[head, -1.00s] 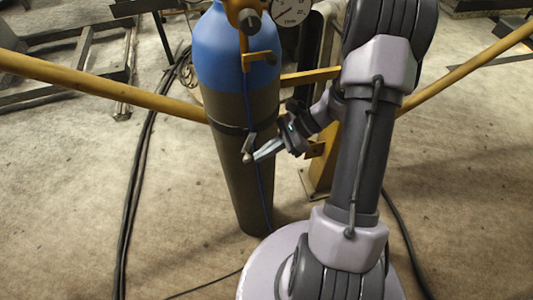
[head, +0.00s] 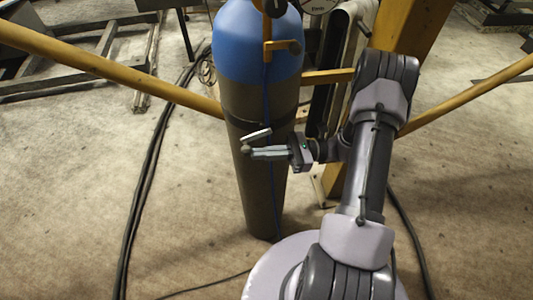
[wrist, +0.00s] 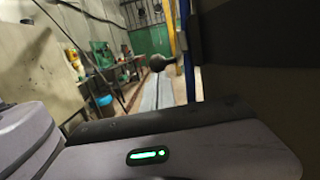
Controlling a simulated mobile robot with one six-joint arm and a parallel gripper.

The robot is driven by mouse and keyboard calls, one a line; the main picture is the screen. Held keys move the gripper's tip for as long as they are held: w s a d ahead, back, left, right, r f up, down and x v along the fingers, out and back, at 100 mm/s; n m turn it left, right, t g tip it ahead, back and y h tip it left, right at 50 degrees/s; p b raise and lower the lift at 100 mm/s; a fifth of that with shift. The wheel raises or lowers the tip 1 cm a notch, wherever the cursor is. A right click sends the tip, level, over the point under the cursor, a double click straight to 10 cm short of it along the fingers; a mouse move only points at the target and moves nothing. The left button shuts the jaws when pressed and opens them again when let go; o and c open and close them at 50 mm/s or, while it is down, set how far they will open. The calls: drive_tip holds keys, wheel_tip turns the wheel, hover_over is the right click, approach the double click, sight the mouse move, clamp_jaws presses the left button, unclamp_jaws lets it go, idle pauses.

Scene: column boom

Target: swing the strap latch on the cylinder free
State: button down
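The gas cylinder (head: 258,90) stands upright, blue at the top and dark below, with a dark strap (head: 238,122) around its middle. The pale latch lever (head: 258,134) lies on its front, tilted slightly up to the right. A small round knob (head: 246,149) is just below the lever's left end. A dark ball on a stem (wrist: 157,62), probably this knob, shows in the wrist view. My gripper (head: 252,153) points left across the cylinder's front, below the lever, its tips close to the knob. Its fingers look together, with nothing visible between them. Contact cannot be told.
Yellow rails (head: 120,72) run behind the cylinder on both sides. A yellow post (head: 405,30) stands at the right. Black cables (head: 148,165) lie on the floor at left. A bench with clutter (wrist: 110,70) shows far off in the wrist view.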

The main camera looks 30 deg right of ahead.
drive_tip(key=shift+w+a+r, duration=0.1)
drive_tip(key=shift+a+r, duration=0.05)
drive_tip(key=shift+a, duration=0.2)
idle(0.6)
